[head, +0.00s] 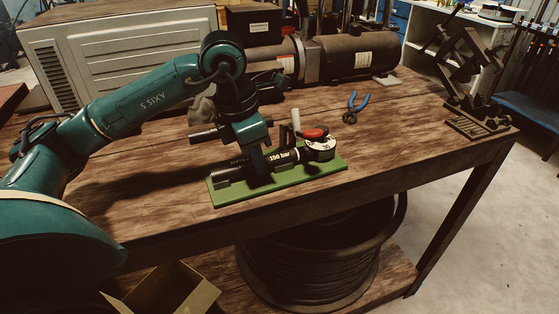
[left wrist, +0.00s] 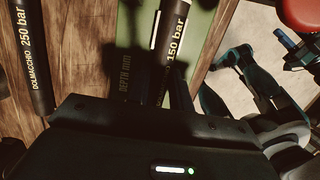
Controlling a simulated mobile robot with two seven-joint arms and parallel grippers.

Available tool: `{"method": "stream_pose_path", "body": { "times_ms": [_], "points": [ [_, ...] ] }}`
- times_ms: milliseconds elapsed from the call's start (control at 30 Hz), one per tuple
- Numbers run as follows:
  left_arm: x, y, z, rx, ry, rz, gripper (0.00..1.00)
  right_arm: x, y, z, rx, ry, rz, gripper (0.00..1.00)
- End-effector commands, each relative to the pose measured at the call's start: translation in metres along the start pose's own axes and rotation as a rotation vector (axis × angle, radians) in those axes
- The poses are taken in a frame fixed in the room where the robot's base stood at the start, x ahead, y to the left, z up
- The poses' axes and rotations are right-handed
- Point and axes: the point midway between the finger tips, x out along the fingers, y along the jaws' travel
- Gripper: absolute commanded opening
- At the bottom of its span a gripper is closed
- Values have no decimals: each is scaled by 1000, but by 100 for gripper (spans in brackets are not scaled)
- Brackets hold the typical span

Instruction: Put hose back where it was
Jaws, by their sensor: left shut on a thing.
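A black hose (head: 285,157) marked "150 bar" lies along the green board (head: 218,198) on the bench. It also shows in the left wrist view (left wrist: 172,35). My left gripper (head: 262,165) points down over the board and is shut on this hose. The fingers hide part of it. A round white dial with a black rim (head: 320,148) and a red part (head: 312,133) sit at the board's right end. Another dark hose, marked "250 bar" (left wrist: 33,55), lies on the wood at the left in the left wrist view. My right gripper is not in view.
Blue-handled pliers (head: 354,106) lie on the bench behind the board. A large motor (head: 355,58) and a pale vented casing (head: 120,50) stand at the back. A dark metal stand (head: 462,75) is at the right. The bench is clear right of the board.

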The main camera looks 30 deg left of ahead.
Motion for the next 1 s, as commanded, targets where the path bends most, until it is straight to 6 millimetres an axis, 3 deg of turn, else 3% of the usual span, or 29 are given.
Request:
{"method": "stream_pose_path", "body": {
  "times_ms": [1000],
  "points": [
    [-7, 0, -40, -1, 1, 2, 0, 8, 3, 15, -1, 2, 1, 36]
  ]
}}
